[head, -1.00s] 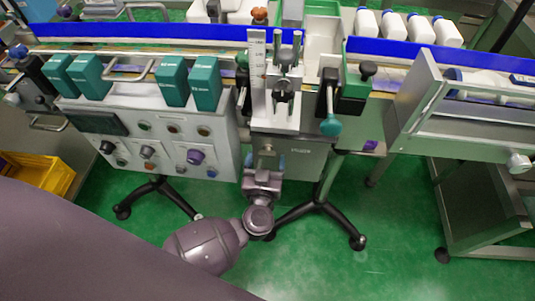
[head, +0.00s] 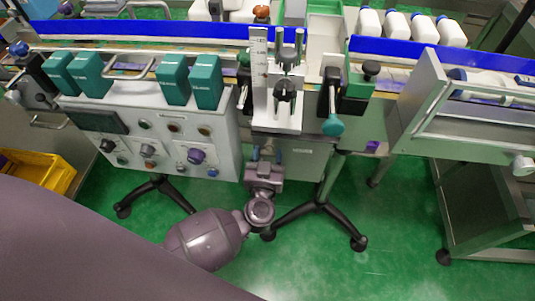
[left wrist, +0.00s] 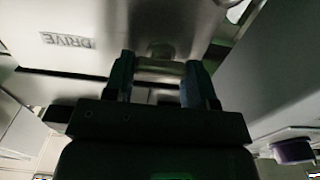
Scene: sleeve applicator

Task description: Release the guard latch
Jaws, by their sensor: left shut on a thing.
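The guard latch appears to be the small metal piece (left wrist: 160,68) on the front of the grey drive housing (head: 305,160), below the centre station. The housing's "DRIVE" label shows mirrored in the left wrist view (left wrist: 68,41). My left gripper (head: 266,156) reaches up to the housing front from below. Its two bluish fingers (left wrist: 160,80) are shut on the metal piece, one on each side. In the head view the gripped piece is small and hard to make out. My right gripper is not in view.
A control panel (head: 150,125) with knobs and a purple button (head: 195,156) stands just left of the gripper. A teal-knobbed lever (head: 333,125) hangs at the right. Black stand legs (head: 315,212) spread below. A yellow crate (head: 45,172) sits at far left. Green floor is open at lower right.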

